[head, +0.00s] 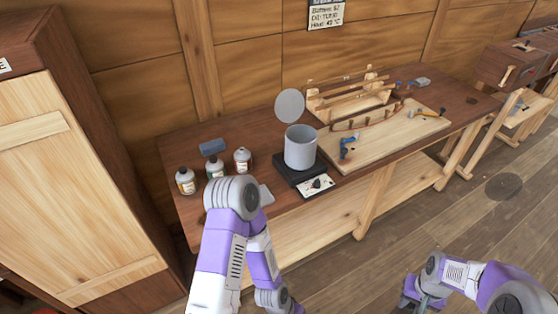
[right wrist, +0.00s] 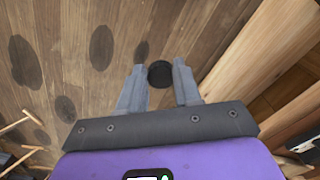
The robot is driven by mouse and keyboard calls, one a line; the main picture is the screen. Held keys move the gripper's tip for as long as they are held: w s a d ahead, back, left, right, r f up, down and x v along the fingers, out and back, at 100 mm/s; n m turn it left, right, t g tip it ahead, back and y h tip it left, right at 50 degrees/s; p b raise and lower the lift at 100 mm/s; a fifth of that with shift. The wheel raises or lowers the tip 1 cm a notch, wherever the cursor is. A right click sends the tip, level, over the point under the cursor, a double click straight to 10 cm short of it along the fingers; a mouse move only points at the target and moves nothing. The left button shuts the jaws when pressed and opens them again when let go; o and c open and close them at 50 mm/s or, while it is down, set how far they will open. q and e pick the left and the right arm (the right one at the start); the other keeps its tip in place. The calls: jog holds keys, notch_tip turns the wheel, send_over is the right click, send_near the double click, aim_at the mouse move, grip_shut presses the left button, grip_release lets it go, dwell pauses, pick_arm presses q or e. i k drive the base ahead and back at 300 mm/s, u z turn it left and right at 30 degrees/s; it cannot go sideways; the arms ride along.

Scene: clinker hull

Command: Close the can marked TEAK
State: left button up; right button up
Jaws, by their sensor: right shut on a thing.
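A light grey open-topped can (head: 300,150) stands upright on a black base on the bench. A round grey lid (head: 290,105) stands tilted up behind its rim, so the can is open. No TEAK marking is readable on it. My right gripper (head: 424,302) is low at the bottom right, over the floor and well away from the can. In the right wrist view its fingers (right wrist: 158,76) are shut on a small dark round thing (right wrist: 160,74), whose identity I cannot tell. My left arm is bent in front of the bench; its gripper is not in view.
A pale board (head: 385,135) with tools and a wooden rack (head: 345,94) are right. A tall cabinet (head: 75,170) stands left.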

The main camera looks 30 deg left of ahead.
aim_at(242, 157)
jog(key=u, duration=1.25)
